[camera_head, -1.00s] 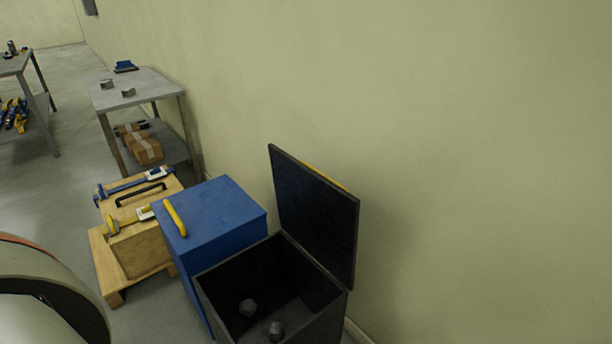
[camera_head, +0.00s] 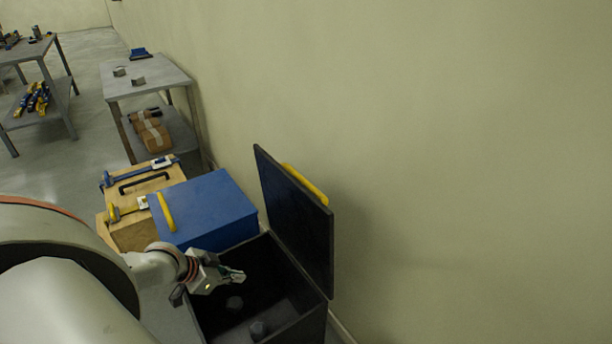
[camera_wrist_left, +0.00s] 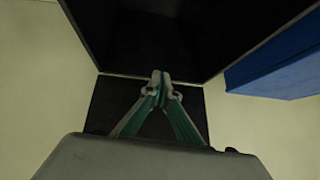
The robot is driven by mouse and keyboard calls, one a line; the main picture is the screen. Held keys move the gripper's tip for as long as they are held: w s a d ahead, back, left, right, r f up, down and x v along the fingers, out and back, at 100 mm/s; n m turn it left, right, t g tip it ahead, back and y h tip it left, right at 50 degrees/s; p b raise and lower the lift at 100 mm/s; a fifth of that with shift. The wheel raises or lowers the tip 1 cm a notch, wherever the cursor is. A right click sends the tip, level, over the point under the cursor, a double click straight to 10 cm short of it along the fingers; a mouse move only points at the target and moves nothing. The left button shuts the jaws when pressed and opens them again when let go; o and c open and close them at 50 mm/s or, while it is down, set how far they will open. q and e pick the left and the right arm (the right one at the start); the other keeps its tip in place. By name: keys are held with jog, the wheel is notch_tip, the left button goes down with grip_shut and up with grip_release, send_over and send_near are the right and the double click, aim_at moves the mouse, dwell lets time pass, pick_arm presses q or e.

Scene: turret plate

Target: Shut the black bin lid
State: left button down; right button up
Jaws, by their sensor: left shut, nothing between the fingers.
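The black bin (camera_head: 305,325) stands against the wall with its black lid (camera_head: 293,217) raised, tilted up toward the wall. A yellow handle (camera_head: 304,183) shows at the lid's wall-side face. Grey lumps (camera_head: 258,328) lie inside the bin. My left gripper (camera_head: 240,276) is shut and empty, over the bin's opening near its left side, apart from the lid in the head view. In the left wrist view the closed fingertips (camera_wrist_left: 161,76) show in front of large dark panels (camera_wrist_left: 185,30) of the bin or lid. My right gripper is not in view.
A blue box (camera_head: 208,205) with a yellow handle stands just beyond the bin. A wooden case (camera_head: 135,232) with clamps is left of it. Grey tables (camera_head: 150,78) stand farther back. The wall (camera_head: 450,170) bounds the right side.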

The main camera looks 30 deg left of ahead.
pick_arm(q)
jog(key=w+a+r, duration=0.1)
jog(key=w+r, duration=0.3)
jog(key=r, duration=0.3)
jog(key=w+a+r+g+p, duration=0.1)
jog(key=w+r, duration=0.3)
jog(key=r, duration=0.4)
jog(key=w+a+r, duration=0.2)
jog(key=w+r, duration=0.3)
jog(key=r, duration=0.2)
jog(key=w+d+r+g+p, duration=0.1)
jog(key=w+d+r, duration=0.1)
jog(key=d+r, duration=0.6)
jog(key=w+d+r+g, duration=0.1)
jog(key=w+d+r, duration=0.1)
jog(key=d+r, duration=0.65)
jog(key=b, duration=0.1)
send_over(320, 193)
notch_tip(320, 193, down, 9)
jog(key=shift+f, duration=0.1)
jog(key=s, duration=0.1)
jog(key=s+a, duration=0.1)
jog(key=s, duration=0.1)
jog(key=shift+s+a+f, duration=0.1)
jog(key=shift+s+a, duration=0.15)
jog(key=shift+s, duration=0.1)
jog(key=shift+s+a, duration=0.1)
jog(key=shift+s, duration=0.05)
